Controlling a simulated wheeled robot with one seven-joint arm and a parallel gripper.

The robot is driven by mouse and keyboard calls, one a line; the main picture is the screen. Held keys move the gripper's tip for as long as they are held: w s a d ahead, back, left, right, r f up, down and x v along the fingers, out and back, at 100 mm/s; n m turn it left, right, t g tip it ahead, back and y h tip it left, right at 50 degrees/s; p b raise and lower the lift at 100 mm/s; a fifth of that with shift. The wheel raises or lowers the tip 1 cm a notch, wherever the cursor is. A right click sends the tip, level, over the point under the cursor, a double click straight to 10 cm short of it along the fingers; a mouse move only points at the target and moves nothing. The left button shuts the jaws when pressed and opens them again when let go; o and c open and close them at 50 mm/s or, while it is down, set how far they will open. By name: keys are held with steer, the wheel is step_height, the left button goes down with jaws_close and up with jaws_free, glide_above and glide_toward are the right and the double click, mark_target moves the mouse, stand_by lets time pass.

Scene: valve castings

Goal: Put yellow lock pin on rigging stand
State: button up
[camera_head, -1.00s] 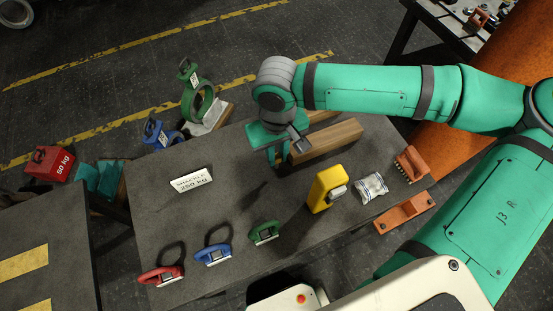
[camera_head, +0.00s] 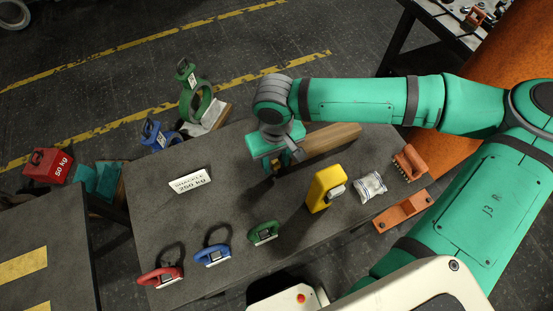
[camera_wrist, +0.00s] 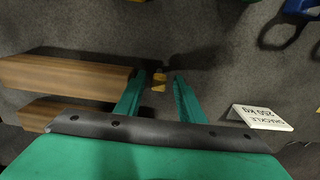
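The yellow lock pin (camera_wrist: 159,80) is a small yellow-orange piece standing on the dark grey table, seen in the wrist view. My gripper (camera_wrist: 159,77) is open, with one green finger on each side of the pin and a visible gap on both sides. In the head view, my gripper (camera_head: 274,172) points down at the middle of the table, and the pin is hidden there behind it. I cannot tell for certain which thing is the rigging stand.
Wooden blocks (camera_head: 335,139) lie close beside my gripper. The table (camera_head: 225,215) also bears a white sign (camera_head: 190,181), red (camera_head: 161,277), blue (camera_head: 213,255) and green (camera_head: 263,232) shackles, a yellow device (camera_head: 325,187), a clear bag (camera_head: 370,187) and orange brackets (camera_head: 404,212).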

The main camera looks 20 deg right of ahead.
mark_target(276, 164)
steer(key=shift+r, duration=0.1)
step_height(276, 164, up, 12)
stand_by(0.5)
steer(key=shift+r, duration=0.1)
stand_by(0.4)
